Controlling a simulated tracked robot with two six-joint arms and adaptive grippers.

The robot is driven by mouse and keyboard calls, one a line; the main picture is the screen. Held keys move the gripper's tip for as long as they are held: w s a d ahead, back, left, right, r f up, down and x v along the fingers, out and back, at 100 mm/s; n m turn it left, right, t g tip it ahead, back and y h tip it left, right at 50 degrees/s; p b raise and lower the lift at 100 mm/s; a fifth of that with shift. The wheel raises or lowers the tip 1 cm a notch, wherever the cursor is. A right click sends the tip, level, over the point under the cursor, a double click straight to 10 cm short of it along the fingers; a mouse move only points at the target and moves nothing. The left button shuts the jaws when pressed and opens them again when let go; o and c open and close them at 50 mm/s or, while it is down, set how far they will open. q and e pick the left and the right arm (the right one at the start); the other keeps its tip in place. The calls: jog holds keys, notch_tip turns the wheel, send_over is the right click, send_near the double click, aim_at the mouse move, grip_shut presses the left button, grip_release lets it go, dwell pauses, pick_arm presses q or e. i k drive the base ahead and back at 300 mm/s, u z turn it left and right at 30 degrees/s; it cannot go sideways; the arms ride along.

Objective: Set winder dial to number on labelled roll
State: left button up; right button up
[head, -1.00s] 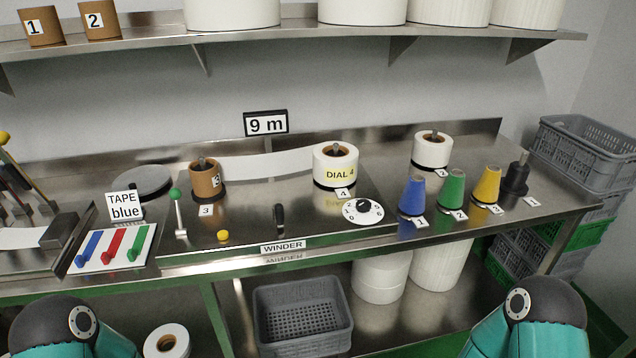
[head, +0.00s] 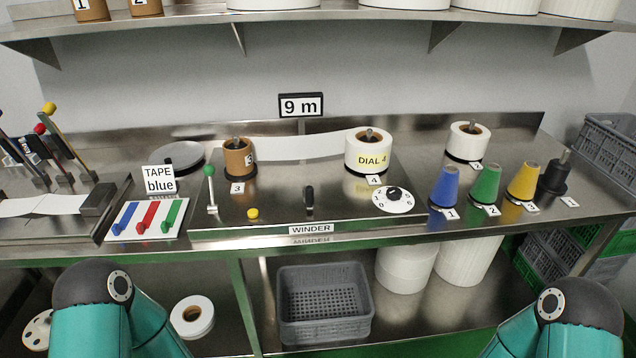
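The winder dial (head: 393,199) is a white numbered disc with a black knob, at the front right of the winder plate; which number it is set to is too small to tell. The labelled roll (head: 368,152) is white with a brown core and reads "DIAL 4". It stands on a spindle behind the dial, with a "4" card (head: 374,180) in front. A white strip runs from it to a brown core (head: 239,158) marked 3. Only the teal upper parts of my two arms show at the bottom left and bottom right. Both grippers are out of view.
A green-knobbed lever (head: 210,188), a yellow button (head: 253,213) and a black handle (head: 309,199) stand left of the dial. Blue (head: 445,187), green (head: 485,184) and yellow (head: 523,181) cones stand to its right. A shelf (head: 330,22) overhangs the back.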

aim_at(392, 193)
jog(key=u, duration=1.1)
jog(key=k, duration=1)
jog(key=z, duration=0.9)
jog(key=i, duration=1.15)
jog(key=u, duration=0.05)
